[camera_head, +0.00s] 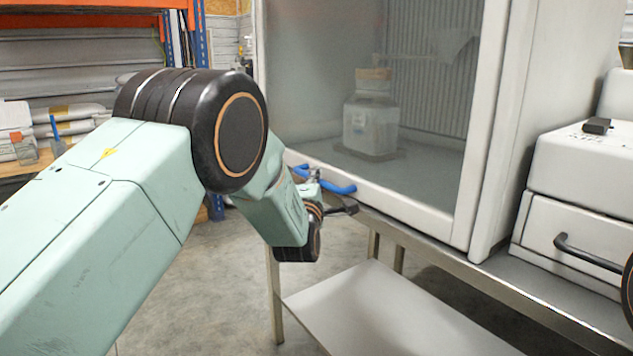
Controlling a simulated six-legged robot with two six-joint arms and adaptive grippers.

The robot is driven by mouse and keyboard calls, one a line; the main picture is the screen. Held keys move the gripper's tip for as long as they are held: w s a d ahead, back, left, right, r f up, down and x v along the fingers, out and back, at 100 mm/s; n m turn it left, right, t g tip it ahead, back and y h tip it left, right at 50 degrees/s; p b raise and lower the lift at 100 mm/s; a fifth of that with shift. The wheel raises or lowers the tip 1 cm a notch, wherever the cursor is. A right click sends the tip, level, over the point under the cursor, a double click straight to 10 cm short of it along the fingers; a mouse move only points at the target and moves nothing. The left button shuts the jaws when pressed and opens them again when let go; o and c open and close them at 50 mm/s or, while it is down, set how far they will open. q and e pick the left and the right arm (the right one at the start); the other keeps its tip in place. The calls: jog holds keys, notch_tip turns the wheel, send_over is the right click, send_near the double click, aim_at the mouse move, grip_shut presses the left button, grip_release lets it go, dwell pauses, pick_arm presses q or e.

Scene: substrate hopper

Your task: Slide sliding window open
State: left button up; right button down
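The sliding window (310,75) is a large clear pane in a white-framed cabinet, and its lower edge sits near the bottom of the frame. A blue handle (341,187) shows at the bottom edge of the window. My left gripper (343,208) is just below and in front of the blue handle. Its dark fingertip shows close to the handle, but I cannot tell whether they touch. My wrist hides much of the gripper, so its opening is unclear. My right gripper is not in view.
A glass jar with a cork lid (371,125) stands inside the cabinet. The cabinet rests on a metal table with a lower shelf (390,310). A white machine with a dark handle (575,190) stands at the right. Shelving with sacks (75,112) is behind at the left.

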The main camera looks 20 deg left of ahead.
pick_arm(q)
grip_shut()
jog(key=shift+r, duration=0.1)
dwell(0.3)
jog(key=shift+r, duration=0.3)
jog(key=p, duration=1.4)
send_near(320, 69)
jog(key=w, duration=0.4)
jog(key=shift+a+r, duration=0.3)
notch_tip(320, 69, up, 27)
jog(key=p, duration=1.2)
jog(key=shift+r, duration=0.1)
jog(key=shift+o, duration=2.3)
grip_release()
